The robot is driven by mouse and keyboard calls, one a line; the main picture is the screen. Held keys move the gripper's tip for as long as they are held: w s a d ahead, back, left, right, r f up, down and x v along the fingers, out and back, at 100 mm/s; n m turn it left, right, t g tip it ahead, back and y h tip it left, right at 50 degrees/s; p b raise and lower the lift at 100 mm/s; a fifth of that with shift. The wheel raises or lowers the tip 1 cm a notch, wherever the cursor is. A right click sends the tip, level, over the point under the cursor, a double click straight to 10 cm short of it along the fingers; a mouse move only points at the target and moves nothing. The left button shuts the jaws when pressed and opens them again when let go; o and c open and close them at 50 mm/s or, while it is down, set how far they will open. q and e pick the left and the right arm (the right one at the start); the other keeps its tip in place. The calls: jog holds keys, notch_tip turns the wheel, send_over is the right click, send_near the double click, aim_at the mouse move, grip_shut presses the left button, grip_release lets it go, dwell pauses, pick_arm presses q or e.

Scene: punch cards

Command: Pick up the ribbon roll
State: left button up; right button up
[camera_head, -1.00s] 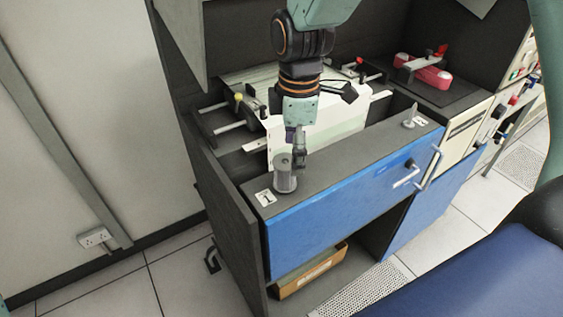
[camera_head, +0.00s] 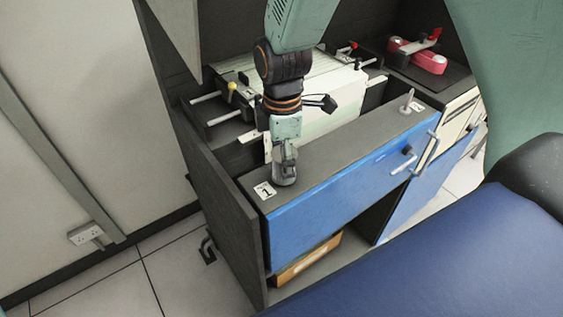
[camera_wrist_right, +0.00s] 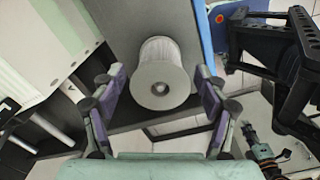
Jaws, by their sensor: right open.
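The ribbon roll is a grey spool (camera_head: 285,181) standing upright near the left end of the dark ledge, beside a white label marked 1. In the right wrist view its round end flange (camera_wrist_right: 160,92) with a hub hole faces the camera, and pale ribbon shows behind it. My right gripper (camera_head: 284,158) is directly above the roll and covers much of it in the head view. My left gripper is not in view.
An empty spindle (camera_head: 408,100) stands at the ledge's right end. A handle (camera_head: 404,158) is on the blue front panel (camera_head: 340,185). White paper machinery (camera_head: 325,90) lies behind the ledge, and a red device (camera_head: 420,57) sits at the back right. The ledge's middle is clear.

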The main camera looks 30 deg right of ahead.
jog(key=shift+d+f, duration=0.1)
jog(key=shift+f, duration=0.25)
jog(key=shift+s+d, duration=0.15)
jog(key=shift+d, duration=0.05)
jog(key=shift+a, duration=0.3)
jog(key=c, duration=0.5)
jog(key=shift+d, duration=0.2)
jog(key=c, duration=0.4)
jog(key=shift+a, duration=0.1)
jog(key=c, duration=0.4)
